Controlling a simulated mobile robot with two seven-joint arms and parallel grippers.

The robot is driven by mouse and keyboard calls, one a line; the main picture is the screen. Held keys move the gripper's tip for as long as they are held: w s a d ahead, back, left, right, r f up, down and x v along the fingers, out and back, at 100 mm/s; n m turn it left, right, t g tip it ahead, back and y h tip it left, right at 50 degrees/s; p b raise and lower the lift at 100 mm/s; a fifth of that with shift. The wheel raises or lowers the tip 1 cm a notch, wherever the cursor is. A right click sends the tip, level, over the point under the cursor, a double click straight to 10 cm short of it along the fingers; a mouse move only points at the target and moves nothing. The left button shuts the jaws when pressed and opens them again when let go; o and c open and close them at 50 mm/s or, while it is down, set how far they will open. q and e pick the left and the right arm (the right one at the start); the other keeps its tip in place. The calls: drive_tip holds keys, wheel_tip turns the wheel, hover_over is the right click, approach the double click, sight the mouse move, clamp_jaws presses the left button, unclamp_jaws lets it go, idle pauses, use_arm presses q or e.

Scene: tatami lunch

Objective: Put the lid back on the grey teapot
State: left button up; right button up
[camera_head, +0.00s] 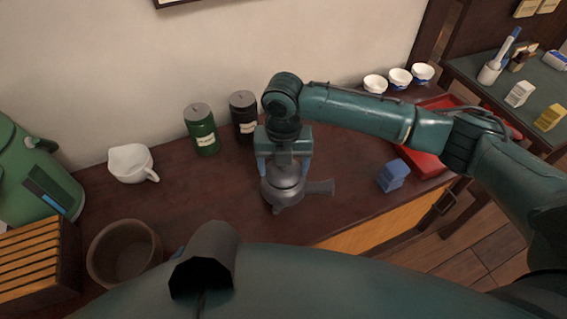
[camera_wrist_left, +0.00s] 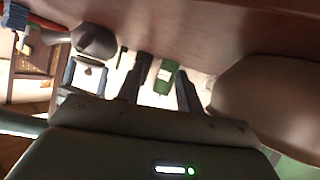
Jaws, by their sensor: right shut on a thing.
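The grey teapot (camera_head: 284,193) stands on the dark wooden counter, its side handle pointing right and its spout toward me. My right gripper (camera_head: 285,167) is directly above it, pointing down, with its fingers at either side of the teapot's top. It is shut on the grey lid (camera_head: 286,172), which is largely hidden by the gripper; I cannot tell whether it is fully seated. In the left wrist view, the teapot (camera_wrist_left: 95,41) appears upside down beside the right gripper. My left gripper (camera_wrist_left: 160,88) is open and empty there, with a green canister visible beyond its fingers.
A green canister (camera_head: 203,136) and a black canister (camera_head: 243,113) stand behind the teapot. A white pitcher (camera_head: 130,164) and brown bowl (camera_head: 101,260) are left. A blue box (camera_head: 393,176), red tray (camera_head: 425,163) and white cups (camera_head: 399,78) are right.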

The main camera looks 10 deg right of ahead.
use_arm(q)
drive_tip(key=shift+r+p, duration=0.5)
idle(0.4)
use_arm(e)
drive_tip(key=o, duration=1.1)
drive_tip(key=shift+c, duration=0.2)
drive_tip(key=shift+o, duration=0.2)
use_arm(q)
drive_tip(key=shift+f, duration=0.1)
